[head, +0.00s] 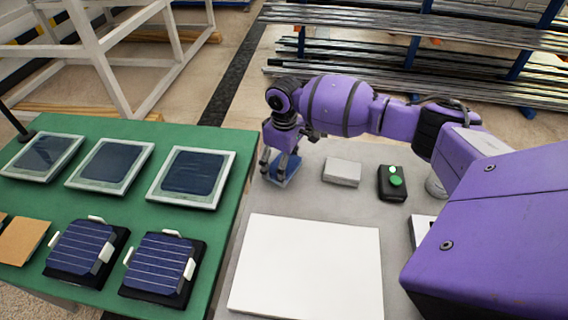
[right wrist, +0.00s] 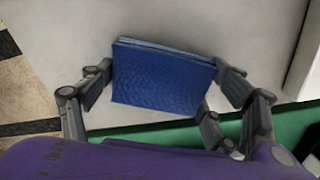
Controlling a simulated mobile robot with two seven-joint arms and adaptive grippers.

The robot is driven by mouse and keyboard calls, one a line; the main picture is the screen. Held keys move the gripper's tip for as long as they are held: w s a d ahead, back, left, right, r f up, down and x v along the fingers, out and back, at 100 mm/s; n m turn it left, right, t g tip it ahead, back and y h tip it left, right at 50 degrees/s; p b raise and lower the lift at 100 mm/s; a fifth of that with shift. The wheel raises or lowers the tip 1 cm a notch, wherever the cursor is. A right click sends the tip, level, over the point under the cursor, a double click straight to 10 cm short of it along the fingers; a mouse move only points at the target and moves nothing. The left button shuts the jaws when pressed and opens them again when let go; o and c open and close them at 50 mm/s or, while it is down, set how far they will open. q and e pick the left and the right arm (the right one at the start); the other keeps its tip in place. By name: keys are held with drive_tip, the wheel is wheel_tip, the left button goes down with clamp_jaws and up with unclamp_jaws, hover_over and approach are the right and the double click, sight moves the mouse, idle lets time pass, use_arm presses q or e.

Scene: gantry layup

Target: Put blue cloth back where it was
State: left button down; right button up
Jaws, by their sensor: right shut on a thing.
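The blue cloth (right wrist: 163,82) is a folded pad between the fingers of my right gripper (right wrist: 160,92) in the right wrist view. In the head view my right gripper (head: 280,165) points down over the left back part of the grey table, shut on the blue cloth (head: 284,174). The cloth is close to the grey surface; I cannot tell whether it touches it. My left gripper is not in view.
On the grey table (head: 330,206) are a grey-white block (head: 342,172), a black box with a green button (head: 392,183) and a large white panel (head: 308,268). The green table (head: 135,205) at left holds framed panels (head: 190,177) and solar cells in black holders (head: 163,266).

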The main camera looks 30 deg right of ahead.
drive_tip(key=o, duration=1.1)
drive_tip(key=shift+f, duration=0.1)
wheel_tip(320, 180, up, 12)
drive_tip(key=shift+p, duration=0.4)
